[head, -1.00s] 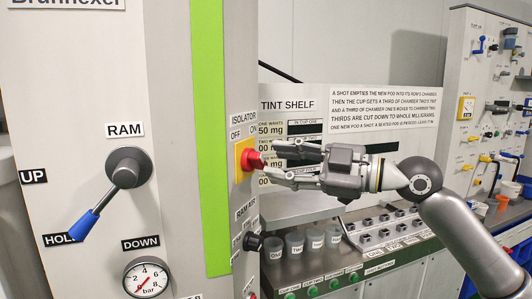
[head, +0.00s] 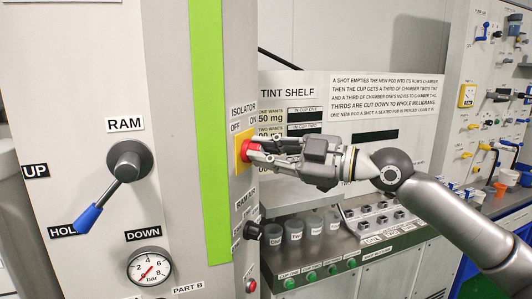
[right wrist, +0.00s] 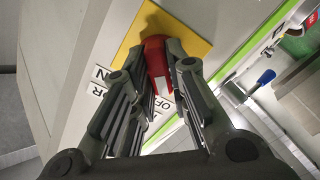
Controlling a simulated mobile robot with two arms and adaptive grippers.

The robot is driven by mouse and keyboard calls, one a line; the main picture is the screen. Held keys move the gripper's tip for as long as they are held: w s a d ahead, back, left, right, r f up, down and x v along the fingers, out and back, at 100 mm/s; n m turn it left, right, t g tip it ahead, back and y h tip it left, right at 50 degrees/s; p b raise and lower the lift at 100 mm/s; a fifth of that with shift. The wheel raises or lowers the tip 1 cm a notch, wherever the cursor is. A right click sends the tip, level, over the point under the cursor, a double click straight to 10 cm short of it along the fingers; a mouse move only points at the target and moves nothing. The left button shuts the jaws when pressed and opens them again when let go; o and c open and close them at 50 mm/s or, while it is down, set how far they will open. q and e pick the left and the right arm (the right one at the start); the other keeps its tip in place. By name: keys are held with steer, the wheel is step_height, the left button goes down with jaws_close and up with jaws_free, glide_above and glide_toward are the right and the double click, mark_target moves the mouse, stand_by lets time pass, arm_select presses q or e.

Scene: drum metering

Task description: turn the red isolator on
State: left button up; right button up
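The red isolator (head: 244,148) is a red rotary handle on a yellow plate (head: 238,157), on the narrow side face of the grey machine column. OFF and ON labels sit above it in the head view. In the right wrist view the red handle (right wrist: 157,62) has a white mark at the end beside the OFF label. My right gripper (head: 254,151) reaches it from the right. Its fingers (right wrist: 157,55) lie on both sides of the handle and look closed on it, partly hiding it in the head view. My left gripper is not in view.
A blue-tipped RAM lever (head: 107,187) and a pressure gauge (head: 150,267) are on the column's front. A black knob (head: 253,230) sits below the isolator. Several cups (head: 314,224) stand on the shelf at the right, under my right arm.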

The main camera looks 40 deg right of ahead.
jaws_close()
steer(key=shift+m, duration=0.3)
steer(key=shift+w+d+m+p, duration=0.1)
steer(key=shift+m+p, duration=1.8)
steer(key=shift+m, duration=2.45)
steer(key=shift+d+m+p, duration=0.1)
steer(key=shift+m+p, duration=1.75)
steer(key=shift+m, duration=2.5)
steer(key=o, duration=0.7)
jaws_free()
